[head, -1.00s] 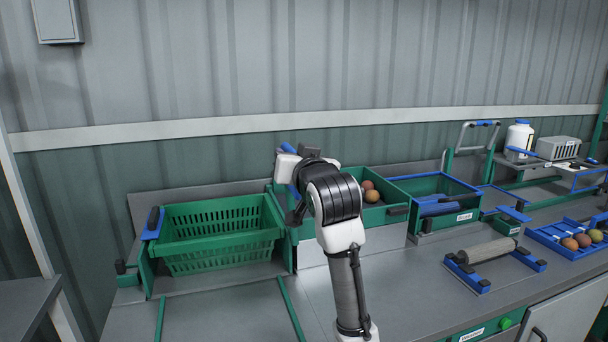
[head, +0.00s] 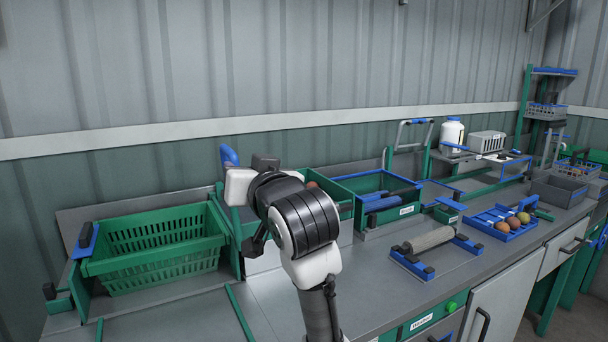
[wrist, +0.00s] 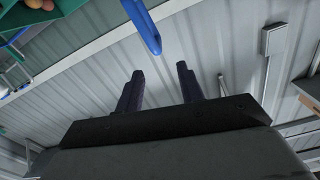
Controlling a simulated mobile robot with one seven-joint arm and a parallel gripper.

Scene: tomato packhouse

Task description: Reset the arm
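My gripper (wrist: 160,85) shows in the wrist view with its two dark fingers apart and nothing between them. A blue bar (wrist: 143,25) shows beyond the fingertips in that view, apart from them. In the head view my arm rises from the bottom middle, and its wrist is folded in front of the back of the bench. The fingers are mostly hidden behind the wrist there. A blue rounded piece (head: 229,155) shows just above the wrist; I cannot tell what it belongs to.
A green basket (head: 155,256) stands left of my arm. Right of it are a green bin with blue rim (head: 372,182), a roller on a blue stand (head: 430,240) and a blue tray (head: 505,236) with several tomatoes. A white bottle (head: 452,134) stands at the back. The front bench top is clear.

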